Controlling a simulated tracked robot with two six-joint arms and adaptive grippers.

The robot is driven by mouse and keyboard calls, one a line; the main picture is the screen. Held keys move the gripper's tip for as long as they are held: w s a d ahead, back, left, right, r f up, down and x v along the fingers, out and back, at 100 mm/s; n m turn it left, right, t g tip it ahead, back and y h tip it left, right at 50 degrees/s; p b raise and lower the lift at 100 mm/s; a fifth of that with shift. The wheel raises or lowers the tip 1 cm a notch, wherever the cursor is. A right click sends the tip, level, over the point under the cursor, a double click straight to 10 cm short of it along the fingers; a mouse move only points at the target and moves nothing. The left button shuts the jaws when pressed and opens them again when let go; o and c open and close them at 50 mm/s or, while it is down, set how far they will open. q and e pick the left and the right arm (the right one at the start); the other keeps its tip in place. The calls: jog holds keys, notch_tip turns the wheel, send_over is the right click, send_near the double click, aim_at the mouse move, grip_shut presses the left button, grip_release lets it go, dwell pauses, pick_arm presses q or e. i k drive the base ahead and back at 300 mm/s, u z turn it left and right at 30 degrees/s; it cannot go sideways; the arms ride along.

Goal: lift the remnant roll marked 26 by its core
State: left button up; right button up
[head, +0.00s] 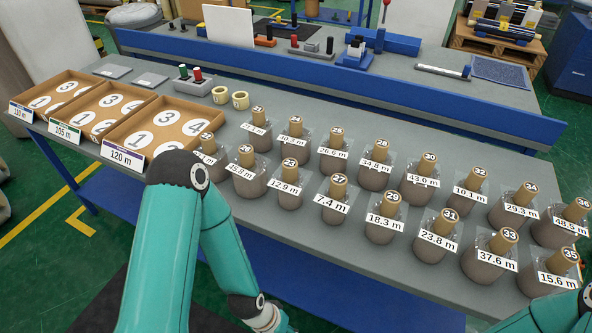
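The roll marked 26 (333,158) stands upright on the grey table in the back row of rolls, third from the left. It is a brownish wrapped roll with a tan core (336,138) sticking up from its top and a white tag that seems to read 26.6 m. The number on the core is small; its place between 24 and 28 fits 26. My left arm bends down in the lower left and its gripper is below the frame. Only part of my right arm shows at the lower right; its gripper is out of view. Nothing touches the roll.
Other tagged rolls stand close around it, including 24 (293,139), 28 (377,173) and 27 (334,207). Cardboard trays (205,111) with numbered circles stand at the left. Two tape rings (240,100) lie behind the rolls. A blue rail (400,98) runs along the back.

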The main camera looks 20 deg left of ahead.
aim_at(249, 171)
jog(key=u, duration=0.3)
jog(key=i, duration=0.2)
jog(key=z, duration=2.05)
jog(key=k, duration=1.75)
jog(key=u, duration=1.2)
jog(key=i, duration=1.25)
